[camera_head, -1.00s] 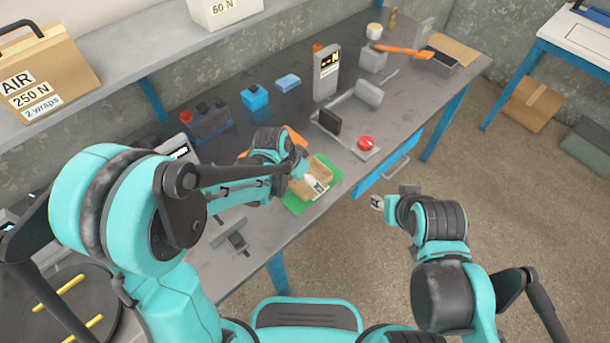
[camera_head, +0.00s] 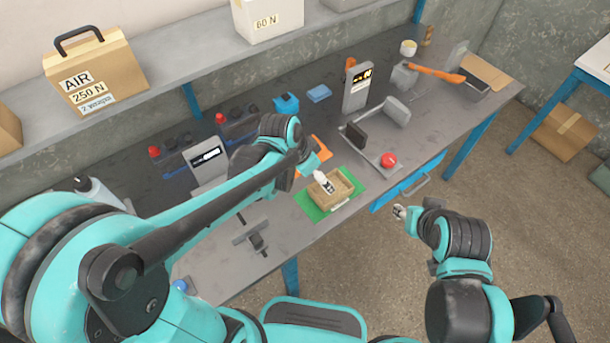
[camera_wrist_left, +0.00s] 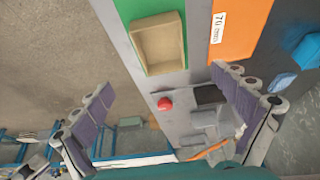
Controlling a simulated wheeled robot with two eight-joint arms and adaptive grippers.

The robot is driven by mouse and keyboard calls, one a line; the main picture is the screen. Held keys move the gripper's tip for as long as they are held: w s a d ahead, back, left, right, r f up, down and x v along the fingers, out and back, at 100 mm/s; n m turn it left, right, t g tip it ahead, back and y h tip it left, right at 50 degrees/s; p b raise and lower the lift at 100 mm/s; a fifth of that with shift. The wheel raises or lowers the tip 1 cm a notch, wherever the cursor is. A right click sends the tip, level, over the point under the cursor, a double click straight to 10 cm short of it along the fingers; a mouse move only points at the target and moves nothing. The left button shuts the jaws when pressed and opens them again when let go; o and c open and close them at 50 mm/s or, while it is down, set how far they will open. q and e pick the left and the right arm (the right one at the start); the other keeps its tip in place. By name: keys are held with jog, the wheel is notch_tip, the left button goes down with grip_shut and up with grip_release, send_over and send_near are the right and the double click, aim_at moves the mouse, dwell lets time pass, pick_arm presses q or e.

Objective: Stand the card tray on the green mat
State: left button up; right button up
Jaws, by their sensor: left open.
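The card tray (camera_head: 345,184) is a shallow tan box, open side up, on the green mat (camera_head: 312,211). The wrist view also shows the tray (camera_wrist_left: 148,50) on the green mat (camera_wrist_left: 123,10), with nothing in it. My left gripper (camera_head: 323,183) is over the tray in the head view and partly hides it. Its fingers (camera_wrist_left: 165,112) are wide apart with nothing between them, and the tray lies outside them. My right gripper (camera_head: 401,212) hangs off the bench's front edge; its fingers are too small to read.
An orange strip (camera_wrist_left: 238,30) lies beside the mat. A red button (camera_head: 388,160), a dark block (camera_head: 357,135) and a grey display post (camera_head: 357,88) stand to the right and behind. A dark fixture (camera_head: 253,238) lies on the bench at the left. A shelf (camera_head: 190,65) runs above the back.

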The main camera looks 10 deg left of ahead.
pick_arm(q)
jog(key=s+a+r+n+t+y, duration=0.1)
jog(key=s+a+r+n+t, duration=0.1)
jog(key=s+a+r+n, duration=0.1)
jog(key=s+a+r+n+t+y, duration=0.2)
jog(key=s+a+r+n, duration=0.1)
jog(key=s+a+n, duration=0.3)
jog(key=s+a, duration=0.2)
jog(key=a, duration=0.1)
jog(key=shift+s+a+r, duration=0.2)
jog(key=shift+a+r, duration=0.2)
jog(key=shift+c, duration=0.3)
dwell(0.5)
